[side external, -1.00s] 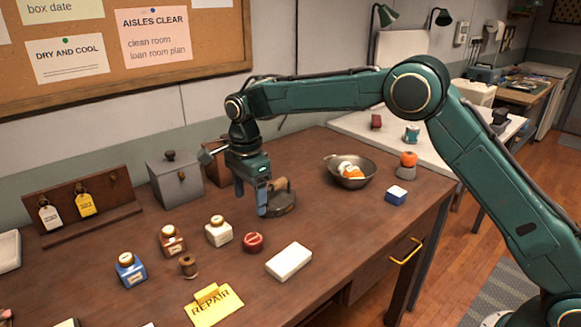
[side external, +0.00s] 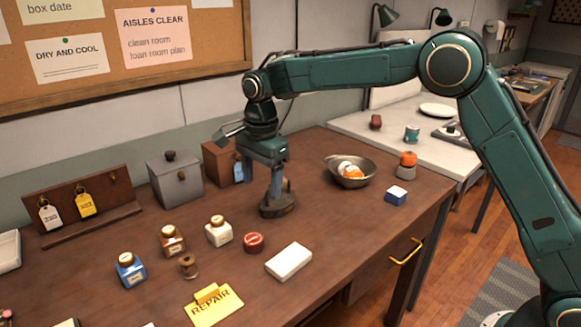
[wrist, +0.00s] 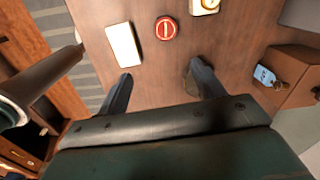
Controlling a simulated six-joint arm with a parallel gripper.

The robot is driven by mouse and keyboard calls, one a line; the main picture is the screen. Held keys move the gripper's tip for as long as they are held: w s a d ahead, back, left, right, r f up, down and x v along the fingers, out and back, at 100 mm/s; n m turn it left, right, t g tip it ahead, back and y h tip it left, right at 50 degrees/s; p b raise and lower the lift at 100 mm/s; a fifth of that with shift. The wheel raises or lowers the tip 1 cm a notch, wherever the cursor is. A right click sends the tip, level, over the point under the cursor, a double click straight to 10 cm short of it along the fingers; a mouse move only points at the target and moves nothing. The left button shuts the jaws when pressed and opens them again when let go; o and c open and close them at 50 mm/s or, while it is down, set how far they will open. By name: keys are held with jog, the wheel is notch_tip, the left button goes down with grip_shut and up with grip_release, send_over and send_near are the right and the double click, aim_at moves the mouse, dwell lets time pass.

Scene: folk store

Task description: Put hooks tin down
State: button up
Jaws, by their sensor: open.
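A small round red tin (side external: 253,243) with a pale mark on its lid sits flat on the brown table (side external: 330,225); I take it as the hooks tin, though its lettering is too small to read. It also shows in the wrist view (wrist: 166,28), ahead of the fingers and apart from them. My gripper (side external: 272,198) is open and points down, behind the red tin in the side view. Its fingers overlap a dark round base with a wooden knob (side external: 287,207), whose contact with them I cannot tell. In the wrist view the space between the fingertips (wrist: 160,72) is bare table.
A white block (side external: 289,261) lies right of the red tin. A white bottle (side external: 218,232), brown bottle (side external: 172,241), blue bottle (side external: 130,270) and spool (side external: 188,267) stand left. A metal bowl (side external: 362,178) is at right. A brown box (side external: 216,158) and grey box (side external: 176,182) stand behind.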

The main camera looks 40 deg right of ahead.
jog(key=s+d+r+n+t, duration=0.1)
jog(key=s+d+r+n, duration=0.4)
jog(key=s, duration=0.4)
jog(key=s+d+r+n+t, duration=0.1)
jog(key=s+d+r+n, duration=0.25)
jog(key=s+r, duration=0.4)
jog(key=s+d+f+n+t, duration=0.1)
jog(key=s+n, duration=0.3)
jog(key=s, duration=0.5)
jog(key=s+d+f+n+t, duration=0.2)
jog(key=s+d+f+n, duration=0.1)
jog(key=s, duration=0.7)
jog(key=shift+s+d+f+n, duration=0.15)
jog(key=shift+s+d+n, duration=0.25)
jog(key=shift+d, duration=0.3)
jog(key=shift+w, duration=0.15)
